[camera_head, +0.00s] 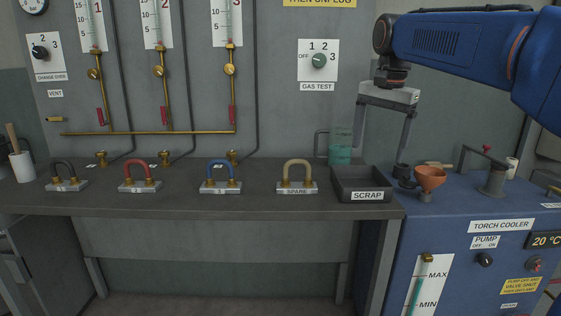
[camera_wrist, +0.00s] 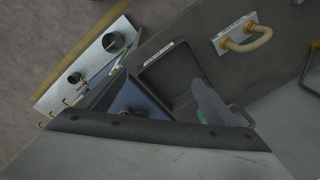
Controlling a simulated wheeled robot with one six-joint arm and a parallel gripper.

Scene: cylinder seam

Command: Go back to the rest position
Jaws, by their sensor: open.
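My gripper (camera_head: 380,152) is in the head view at the right, hanging from my blue arm with its two long grey fingers pointing down. The fingers are wide apart with nothing held between them. It appears above or in front of the area where the black scrap tray (camera_head: 363,193) meets the blue torch cooler (camera_head: 470,215); its exact height is hard to tell. In the wrist view, the scrap tray (camera_wrist: 152,80) shows in the middle, and a grey part with a dark edge, probably mine, fills the bottom.
A clear container with green liquid (camera_head: 341,150) stands behind the scrap tray. An orange funnel (camera_head: 430,178) sits on the cooler. Grey, red, blue and tan hose loops (camera_head: 297,172) line the bench (camera_head: 260,203). A gas test dial (camera_head: 319,60) is on the wall.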

